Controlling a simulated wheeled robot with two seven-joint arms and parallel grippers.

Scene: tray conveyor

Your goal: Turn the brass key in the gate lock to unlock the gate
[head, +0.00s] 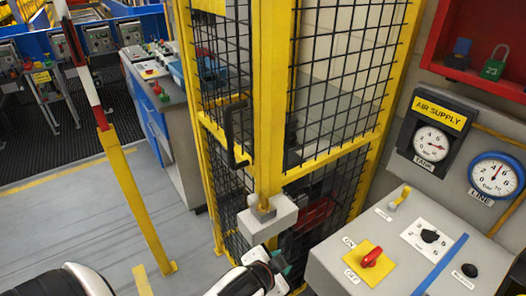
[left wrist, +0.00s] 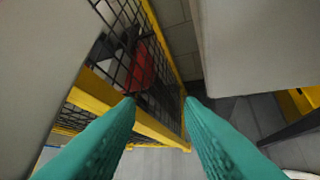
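The brass key (head: 264,206) sits upright in the top of the grey lock box (head: 267,223) on the yellow gate frame (head: 268,110) in the head view. The gate, with black mesh and a black handle (head: 236,133), looks closed. My left gripper (head: 283,266) is just below the lock box, apart from the key. In the left wrist view its teal fingers (left wrist: 160,100) are spread with nothing held between them. I cannot make out the key in the left wrist view. My right gripper is not in view.
A grey control console (head: 393,258) with a red knob (head: 371,257) stands close on the right. Gauges (head: 433,142) and a red cabinet (head: 470,76) with padlocks are on the wall. A red-and-white barrier on a yellow post (head: 132,195) stands left. A red object (left wrist: 141,68) shows behind the mesh.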

